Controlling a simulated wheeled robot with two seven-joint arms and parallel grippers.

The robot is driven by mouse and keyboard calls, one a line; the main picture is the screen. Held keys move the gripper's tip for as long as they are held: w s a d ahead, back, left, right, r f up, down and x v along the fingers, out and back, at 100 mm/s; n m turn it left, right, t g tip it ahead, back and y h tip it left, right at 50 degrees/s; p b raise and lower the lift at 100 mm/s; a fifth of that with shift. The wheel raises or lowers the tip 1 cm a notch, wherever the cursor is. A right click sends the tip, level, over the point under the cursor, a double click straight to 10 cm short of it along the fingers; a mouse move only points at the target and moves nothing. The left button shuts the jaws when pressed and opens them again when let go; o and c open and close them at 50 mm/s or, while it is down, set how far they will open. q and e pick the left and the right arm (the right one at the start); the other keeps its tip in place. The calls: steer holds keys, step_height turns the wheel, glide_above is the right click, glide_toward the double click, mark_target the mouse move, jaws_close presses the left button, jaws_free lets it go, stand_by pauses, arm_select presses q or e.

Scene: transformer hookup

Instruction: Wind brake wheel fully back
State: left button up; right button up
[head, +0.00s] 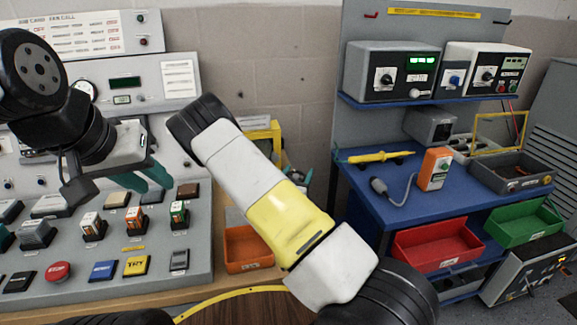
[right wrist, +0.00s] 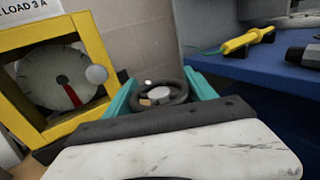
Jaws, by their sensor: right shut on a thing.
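The brake wheel (right wrist: 160,94) is a small dark ring with a pale hub, in the middle of the right wrist view. My right gripper (right wrist: 158,92) is shut on it, with a teal finger on each side. Left of it, a yellow-framed dial box (right wrist: 97,62) shows a pale round dial (right wrist: 58,80) with a red mark near its lower part. In the head view my right forearm hides most of the box (head: 262,131) and the wheel. My left gripper (head: 146,180) is empty, its teal fingers apart above the grey console.
The sloped grey console (head: 215,262) with switches and buttons fills the left. A blue bench (head: 375,195) at right holds a yellow probe (head: 380,157) and an orange meter (head: 434,169). Red (head: 437,245) and green (head: 522,222) bins sit below. An orange bin (head: 246,248) stands beside the console.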

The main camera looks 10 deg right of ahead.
steer(key=o, duration=1.4)
steer(key=v, duration=0.7)
steer(key=shift+s+a, duration=0.25)
steer(key=shift+s, duration=0.05)
steer(key=shift+s, duration=0.1)
